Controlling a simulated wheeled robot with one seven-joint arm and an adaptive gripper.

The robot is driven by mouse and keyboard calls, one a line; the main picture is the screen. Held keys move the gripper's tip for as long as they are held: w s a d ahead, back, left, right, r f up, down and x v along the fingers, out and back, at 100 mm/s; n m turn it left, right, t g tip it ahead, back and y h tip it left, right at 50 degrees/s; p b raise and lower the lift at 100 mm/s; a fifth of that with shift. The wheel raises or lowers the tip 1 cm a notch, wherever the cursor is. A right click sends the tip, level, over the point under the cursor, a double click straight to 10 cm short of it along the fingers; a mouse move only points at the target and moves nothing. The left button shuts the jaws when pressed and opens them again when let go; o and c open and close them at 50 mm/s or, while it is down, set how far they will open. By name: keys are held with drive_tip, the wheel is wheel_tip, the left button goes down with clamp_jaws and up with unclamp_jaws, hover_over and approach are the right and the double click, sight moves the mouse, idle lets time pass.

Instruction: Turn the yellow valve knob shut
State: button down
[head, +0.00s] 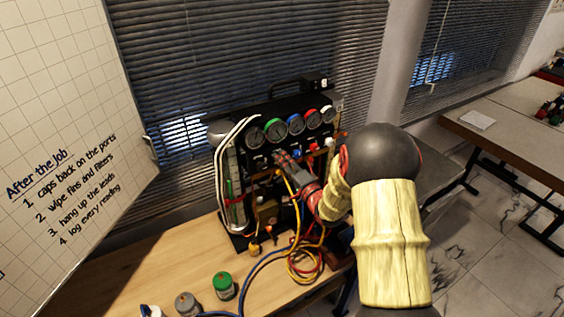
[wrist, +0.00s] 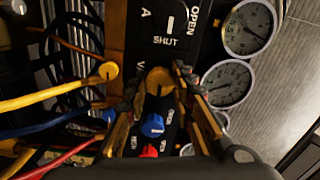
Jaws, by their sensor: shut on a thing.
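The yellow valve knob (wrist: 159,79) sits on the dark panel in the wrist view, with a dark mark on its face. My gripper (wrist: 160,92) has one finger on each side of it, shut on the knob. In the head view my gripper (head: 284,160) reaches the front of the gauge rig (head: 262,98), and its fingers seem to hide the knob there.
A blue knob (wrist: 152,125) and a red knob (wrist: 150,150) are close by, between my fingers' bases. Several gauges (wrist: 228,83) line the panel. A green-lidded jar (head: 223,284) and a grey-lidded jar (head: 187,304) stand on the wooden bench.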

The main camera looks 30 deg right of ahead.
drive_tip(key=shift+m, duration=0.3)
idle(0.4)
drive_tip(key=c, duration=1.6)
unclamp_jaws()
drive_tip(key=shift+o, duration=0.6)
drive_tip(key=shift+s, duration=0.1)
drive_tip(key=s, duration=1.1)
drive_tip(key=shift+s+d, duration=0.25)
drive_tip(key=shift+s, duration=0.15)
